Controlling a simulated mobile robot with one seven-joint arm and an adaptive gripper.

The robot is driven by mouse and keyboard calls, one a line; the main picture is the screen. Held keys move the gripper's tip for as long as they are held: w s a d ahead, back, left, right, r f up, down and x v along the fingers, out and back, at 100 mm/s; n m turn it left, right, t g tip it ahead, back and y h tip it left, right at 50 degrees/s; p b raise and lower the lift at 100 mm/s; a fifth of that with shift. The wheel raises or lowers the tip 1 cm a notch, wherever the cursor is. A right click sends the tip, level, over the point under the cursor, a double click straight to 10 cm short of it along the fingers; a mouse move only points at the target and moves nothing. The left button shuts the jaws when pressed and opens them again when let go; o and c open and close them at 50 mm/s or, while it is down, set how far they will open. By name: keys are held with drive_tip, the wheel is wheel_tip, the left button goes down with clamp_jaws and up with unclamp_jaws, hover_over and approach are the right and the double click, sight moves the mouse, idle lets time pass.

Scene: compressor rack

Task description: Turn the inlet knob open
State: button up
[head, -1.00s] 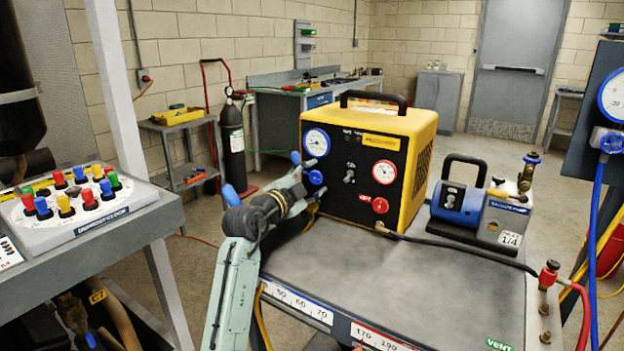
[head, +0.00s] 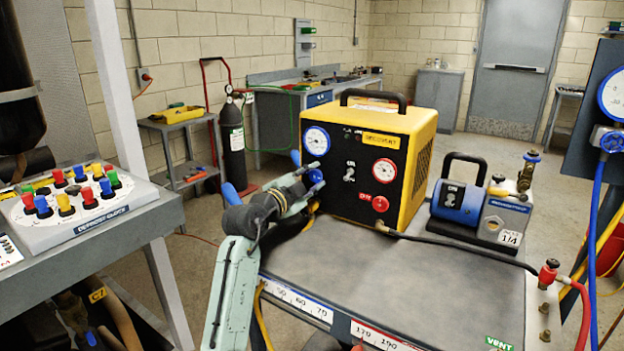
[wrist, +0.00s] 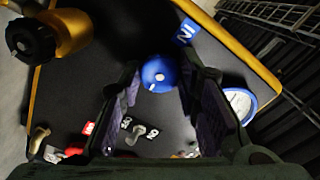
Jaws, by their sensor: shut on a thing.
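The blue inlet knob (head: 315,176) is on the black front panel of the yellow recovery machine (head: 424,165), below the left gauge. In the wrist view the round knob (wrist: 158,74) shows a short white mark, and a blue label (wrist: 186,31) is beside it. My gripper (head: 309,178) is at the panel with its fingers on either side of the knob. In the wrist view my gripper (wrist: 160,79) is shut on the knob. The fingers partly hide the knob's edges in the head view.
A red knob (head: 380,204) and a toggle switch (head: 349,174) are on the same panel, near my fingers. A blue pump (head: 458,203) stands right of the machine. The grey cart top (head: 400,270) is mostly clear in front. A black hose crosses it.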

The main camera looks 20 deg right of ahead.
drive_tip(key=shift+n, duration=0.3)
drive_tip(key=n, duration=0.8)
drive_tip(key=shift+p, duration=0.3)
drive_tip(key=n+p, duration=0.1)
drive_tip(key=n, duration=0.3)
drive_tip(key=shift+r+p, duration=0.1)
drive_tip(key=shift+p, duration=0.25)
drive_tip(key=shift+n+p, duration=0.85)
drive_tip(key=shift+n, duration=1.25)
drive_tip(key=o, duration=1.1)
drive_tip(key=shift+o, duration=0.2)
